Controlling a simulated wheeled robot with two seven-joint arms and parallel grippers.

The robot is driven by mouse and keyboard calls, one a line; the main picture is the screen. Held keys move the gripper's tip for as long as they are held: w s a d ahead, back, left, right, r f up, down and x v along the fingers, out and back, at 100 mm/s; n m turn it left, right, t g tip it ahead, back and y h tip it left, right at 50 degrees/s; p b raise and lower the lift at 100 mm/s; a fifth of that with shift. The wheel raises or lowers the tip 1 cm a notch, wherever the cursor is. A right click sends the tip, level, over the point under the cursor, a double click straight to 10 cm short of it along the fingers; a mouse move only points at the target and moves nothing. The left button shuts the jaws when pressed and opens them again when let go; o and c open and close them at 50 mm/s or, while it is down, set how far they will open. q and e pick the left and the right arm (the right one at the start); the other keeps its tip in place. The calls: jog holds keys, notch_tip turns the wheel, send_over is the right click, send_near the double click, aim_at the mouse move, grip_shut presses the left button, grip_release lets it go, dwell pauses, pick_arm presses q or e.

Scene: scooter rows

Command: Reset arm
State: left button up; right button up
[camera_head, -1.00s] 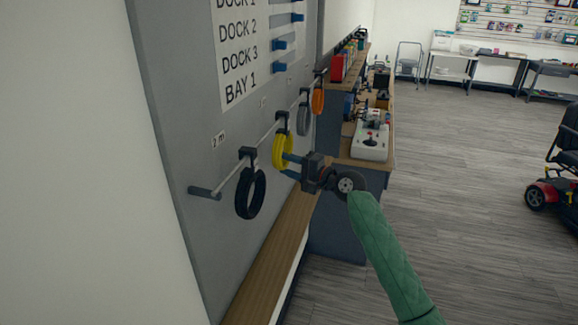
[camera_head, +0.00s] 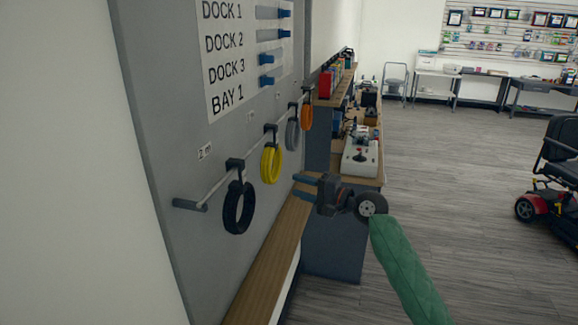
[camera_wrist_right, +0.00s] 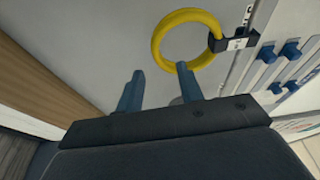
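My right gripper (camera_head: 300,186) is open and empty, with its two blue fingers apart and pointing towards the wall panel. It is to the right of and a little below the yellow coil (camera_head: 270,165), with a gap between them in the head view. The yellow coil hangs from a black clip on the rail (camera_head: 219,184). In the right wrist view, my right gripper (camera_wrist_right: 160,72) has nothing between its fingers, and the yellow coil (camera_wrist_right: 160,42) shows beyond the tips. My left gripper is in neither view.
A black coil (camera_head: 238,208), a grey coil (camera_head: 292,135) and an orange coil (camera_head: 306,117) hang on the same rail. A wooden ledge (camera_head: 268,265) runs below the panel. A cluttered bench stands beyond. Open floor (camera_head: 450,180) lies right, with a scooter (camera_head: 552,185) at the edge.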

jog(key=w+d+f+n+t+h, duration=0.1)
jog(key=w+d+f+n+h, duration=0.3)
jog(key=f, duration=0.2)
jog(key=w+d+f+n+t+h, duration=0.1)
jog(key=w+d+f+n+h, duration=0.25)
jog(key=f, duration=0.25)
jog(key=s+d+f+n+g+h, duration=0.1)
jog(key=s+d+f+h, duration=0.15)
jog(key=f, duration=0.65)
jog(key=s+d+f+g+h, duration=0.1)
jog(key=s+d+f, duration=0.15)
jog(key=f, duration=0.65)
jog(key=s+d+f+n+g+h, duration=0.1)
jog(key=s+f+h, duration=0.15)
jog(key=f, duration=0.65)
jog(key=s+f+g+h, duration=0.1)
jog(key=s+f+g, duration=0.3)
jog(key=s+f, duration=1.8)
jog(key=s+f+g, duration=0.1)
jog(key=s+f, duration=0.3)
jog(key=s, duration=0.5)
jog(key=s+a+f+m+g, duration=0.1)
jog(key=s+f, duration=0.3)
jog(key=s, duration=0.6)
jog(key=s+a+f+g, duration=0.1)
jog(key=s+f, duration=0.4)
jog(key=s, duration=0.5)
jog(key=shift+g, duration=0.4)
